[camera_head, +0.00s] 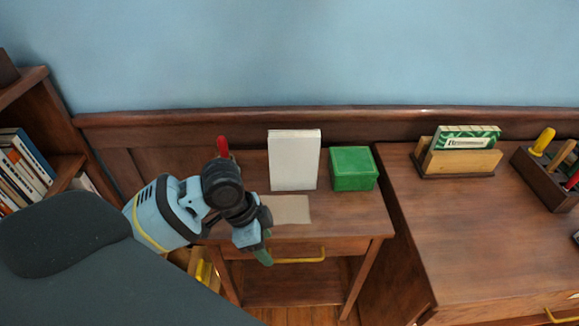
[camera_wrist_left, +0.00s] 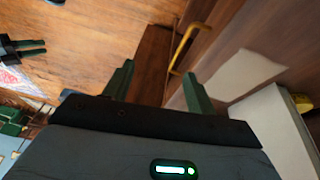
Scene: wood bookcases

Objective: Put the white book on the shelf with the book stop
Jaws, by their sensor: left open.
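The white book (camera_head: 294,160) stands upright on the small wooden side table (camera_head: 345,222), against the back board. Part of a white block, seemingly the same book, shows at the lower right of the left wrist view (camera_wrist_left: 280,125). My left gripper (camera_head: 266,250) is in front of the table, lower and left of the book, not touching it. In the left wrist view its two green fingers (camera_wrist_left: 157,82) are apart with nothing between them. A bookcase (camera_head: 62,130) with several books stands at the left. I cannot make out a book stop.
A green box (camera_head: 354,168) stands right of the book. A beige sheet (camera_head: 288,209) lies before it. A red-handled item (camera_head: 222,147) is behind my left arm. The right desk holds a wooden holder (camera_head: 458,162) and a tool box (camera_head: 545,178). A yellow drawer handle (camera_head: 300,260) juts out.

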